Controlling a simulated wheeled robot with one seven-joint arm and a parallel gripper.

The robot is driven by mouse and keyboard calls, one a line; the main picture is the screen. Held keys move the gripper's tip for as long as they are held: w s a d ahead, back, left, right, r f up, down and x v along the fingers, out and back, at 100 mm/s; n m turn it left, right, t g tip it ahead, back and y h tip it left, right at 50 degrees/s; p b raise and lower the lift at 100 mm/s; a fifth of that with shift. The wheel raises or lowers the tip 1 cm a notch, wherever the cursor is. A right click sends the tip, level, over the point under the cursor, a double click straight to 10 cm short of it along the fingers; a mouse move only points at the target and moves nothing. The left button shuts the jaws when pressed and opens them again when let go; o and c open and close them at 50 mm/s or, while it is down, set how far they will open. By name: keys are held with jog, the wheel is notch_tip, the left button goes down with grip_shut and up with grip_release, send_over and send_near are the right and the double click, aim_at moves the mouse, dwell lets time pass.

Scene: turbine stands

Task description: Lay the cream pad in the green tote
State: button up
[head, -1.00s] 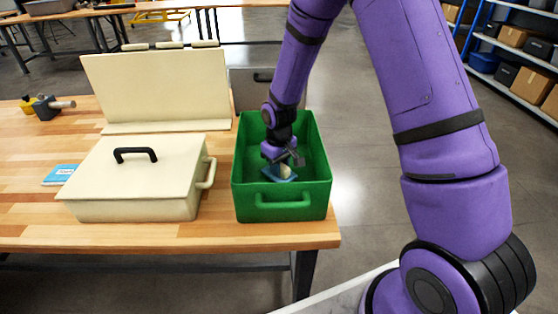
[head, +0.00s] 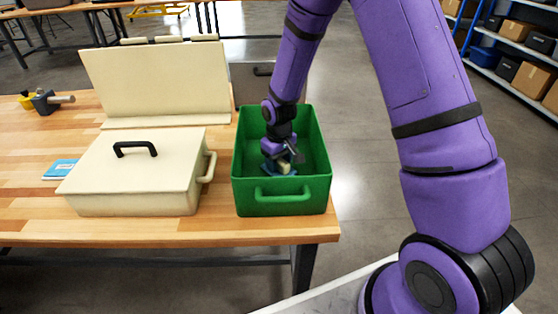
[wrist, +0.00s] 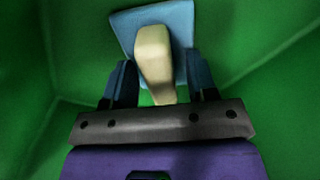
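The cream pad (wrist: 153,55), a pale block, is inside the green tote (head: 284,208), low down in its middle. A flat light-blue square (wrist: 182,22) lies against the cream block; I cannot tell if they are one piece. My gripper (wrist: 161,80) reaches down into the tote, and its dark fingers stand on either side of the cream block. Narrow gaps show between fingers and block, so the gripper looks open. In the head view, my gripper (head: 284,160) partly covers the pad. Whether the pad rests fully on the tote floor is hard to tell.
A closed cream case (head: 130,180) with a black handle stands left of the tote. A cream upright panel (head: 155,85) is behind it. A blue booklet (head: 60,170) lies at the left. The tote walls surround my gripper closely.

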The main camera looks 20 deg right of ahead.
jog(key=shift+o, duration=0.8)
jog(key=shift+r, duration=0.15)
jog(key=shift+r, duration=3.35)
jog(key=shift+r, duration=0.2)
jog(key=s+d+r+m+t, duration=0.15)
jog(key=s+r, duration=0.35)
jog(key=r, duration=0.5)
jog(key=s+d+r+m+t, duration=0.1)
jog(key=s+d+r, duration=0.3)
jog(key=r, duration=0.6)
jog(key=s+r+t, duration=0.1)
jog(key=s+r, duration=0.2)
jog(key=s, duration=0.3)
jog(key=s+d+r+m, duration=0.1)
jog(key=s+r, duration=0.2)
jog(key=s, duration=0.4)
jog(key=s+r+t, duration=0.1)
jog(key=s+r, duration=0.2)
jog(key=s, duration=0.4)
jog(key=shift+s+d+m+t, duration=0.15)
jog(key=shift+d+m+t, duration=0.05)
jog(key=shift+m+t, duration=0.15)
